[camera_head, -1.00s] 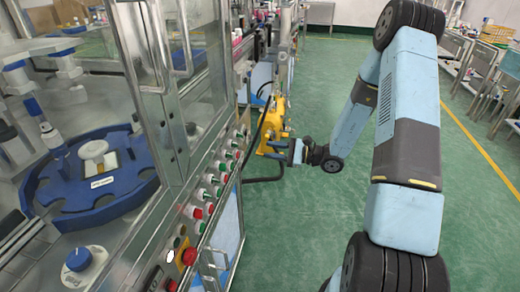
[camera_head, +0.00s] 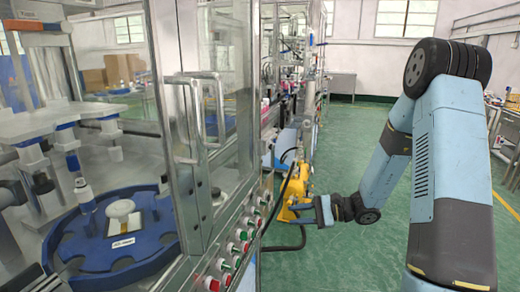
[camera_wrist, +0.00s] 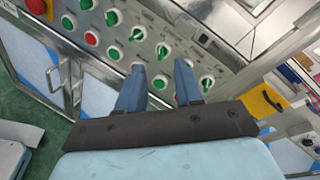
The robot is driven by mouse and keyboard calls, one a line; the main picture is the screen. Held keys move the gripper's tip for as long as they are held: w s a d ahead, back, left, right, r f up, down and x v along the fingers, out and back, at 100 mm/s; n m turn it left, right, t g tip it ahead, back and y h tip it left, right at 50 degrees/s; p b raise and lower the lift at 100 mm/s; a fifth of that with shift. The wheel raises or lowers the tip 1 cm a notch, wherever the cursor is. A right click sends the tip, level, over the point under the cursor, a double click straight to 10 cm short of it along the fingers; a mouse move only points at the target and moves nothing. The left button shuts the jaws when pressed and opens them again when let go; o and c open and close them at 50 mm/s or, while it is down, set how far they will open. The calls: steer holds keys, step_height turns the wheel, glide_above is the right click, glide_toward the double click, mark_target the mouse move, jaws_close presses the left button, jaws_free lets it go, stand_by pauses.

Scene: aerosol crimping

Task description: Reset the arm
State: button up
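My arm reaches out over the green floor on the right of the head view. My gripper (camera_head: 312,207) is at its far end, close to a yellow machine part. In the wrist view my gripper (camera_wrist: 158,82) shows two blue fingers spread apart with nothing between them. They point toward a control panel (camera_wrist: 155,25) with green, red and white knobs. In the head view the same panel (camera_head: 238,240) runs along the machine's front edge. I cannot tell the exact gap between the fingertips and the panel.
A glass-walled machine with a metal frame (camera_head: 172,130) fills the left side. Inside it is a blue rotary fixture (camera_head: 75,245). A yellow unit (camera_head: 290,195) with a dark hose stands beside the gripper. Green floor (camera_head: 345,155) is open between the machine and the benches at right.

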steer(key=s+r+n+g+h, duration=0.3)
steer(key=s+r+n+h, duration=0.5)
steer(key=s+r, duration=0.45)
steer(key=s+d+r+n+t+h, duration=0.3)
steer(key=s+d+r+t+h, duration=0.4)
steer(key=s+d+r, duration=0.3)
steer(key=shift+s+r+h, duration=0.5)
steer(key=shift+s+r, duration=0.3)
steer(key=shift+s, duration=0.45)
steer(key=shift+d, duration=0.1)
